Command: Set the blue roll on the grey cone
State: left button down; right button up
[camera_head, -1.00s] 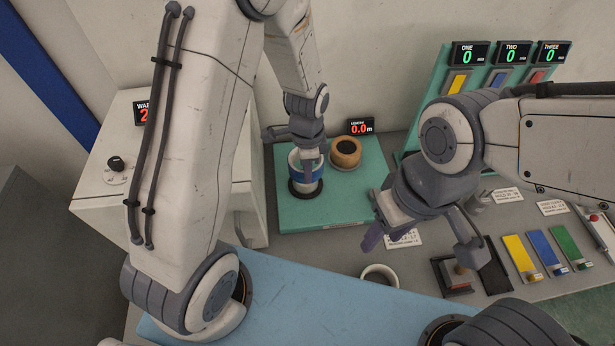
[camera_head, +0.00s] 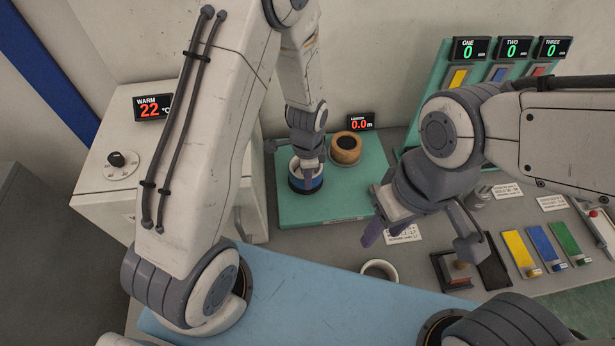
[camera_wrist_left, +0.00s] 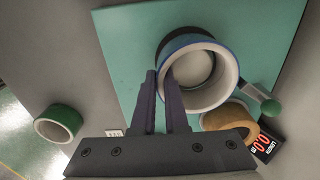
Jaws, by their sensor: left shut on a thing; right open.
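The blue roll (camera_head: 316,184) is at the left of the teal board, low over or on a dark round base; I cannot tell if it touches. In the left wrist view the roll (camera_wrist_left: 228,72) shows a blue outside and a white inner wall. My left gripper (camera_head: 308,174) is shut on the roll's near wall, one finger (camera_wrist_left: 160,82) outside and one inside. A pale grey round surface (camera_wrist_left: 192,68) shows through the roll's hole, perhaps the grey cone, mostly hidden. My right gripper (camera_head: 378,228) is open and empty over the counter, right of the board.
A tan roll (camera_head: 346,153) stands close right of the blue roll, by a length display (camera_head: 361,121). A green-knobbed handle (camera_wrist_left: 268,104) is near both. A green roll (camera_wrist_left: 60,122) with white inside lies on the counter. The teal board's (camera_head: 345,200) front part is clear.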

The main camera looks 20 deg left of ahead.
pick_arm(q)
jog(key=c, duration=0.9)
grip_release()
jog(key=shift+c, duration=0.2)
jog(key=shift+r+p, duration=0.5)
jog(key=shift+r, duration=0.15)
jog(key=shift+w+r, duration=0.1)
jog(key=shift+r, duration=0.25)
notch_tip(320, 180, up, 11)
jog(key=b, duration=0.2)
jog(key=s+d+r+n, duration=0.3)
jog(key=s+d, duration=0.1)
jog(key=s, duration=0.6)
jog(key=s+d+r+n+h, duration=0.1)
jog(key=s+d+r+n, duration=0.2)
jog(key=s, duration=0.7)
jog(key=shift+d+r, duration=0.35)
jog(key=shift+r, duration=0.15)
jog(key=shift+f+b, duration=0.15)
jog(key=shift+b, duration=0.15)
